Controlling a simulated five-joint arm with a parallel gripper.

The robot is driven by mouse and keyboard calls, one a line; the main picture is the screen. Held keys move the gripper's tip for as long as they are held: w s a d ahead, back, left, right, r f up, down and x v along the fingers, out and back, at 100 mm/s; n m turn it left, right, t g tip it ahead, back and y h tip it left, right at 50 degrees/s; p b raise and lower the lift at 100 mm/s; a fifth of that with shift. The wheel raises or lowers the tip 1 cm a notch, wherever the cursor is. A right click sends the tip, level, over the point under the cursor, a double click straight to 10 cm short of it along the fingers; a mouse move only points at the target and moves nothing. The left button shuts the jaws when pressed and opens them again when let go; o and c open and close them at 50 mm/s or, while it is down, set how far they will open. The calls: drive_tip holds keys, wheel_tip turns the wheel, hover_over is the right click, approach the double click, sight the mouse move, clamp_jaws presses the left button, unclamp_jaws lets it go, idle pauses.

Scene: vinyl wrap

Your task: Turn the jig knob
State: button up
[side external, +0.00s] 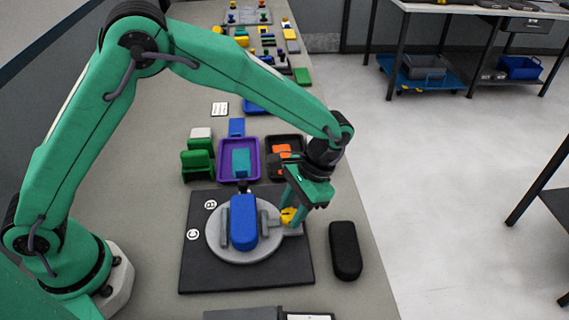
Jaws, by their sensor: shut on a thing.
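The jig is a round grey turntable (240,254) on a black square base plate (196,278) on the bench. A blue rounded block (243,222) sits between two grey side clamps on it. The yellow jig knob (287,216) is at the right side of the turntable, near a grey bracket (294,238). My gripper (290,213) reaches down from the upper right and is shut on the yellow knob. The fingers partly hide the knob.
A black rounded block (345,250) lies right of the base plate. Behind the jig stand a purple tray (223,165), a black tray (299,141) with orange pieces, and green holders (197,164). The bench's right edge is close to the black block.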

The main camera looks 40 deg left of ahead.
drive_tip(key=shift+m, duration=1.3)
drive_tip(key=shift+d, duration=0.2)
drive_tip(key=o, duration=1)
drive_tip(key=shift+v, duration=3.9)
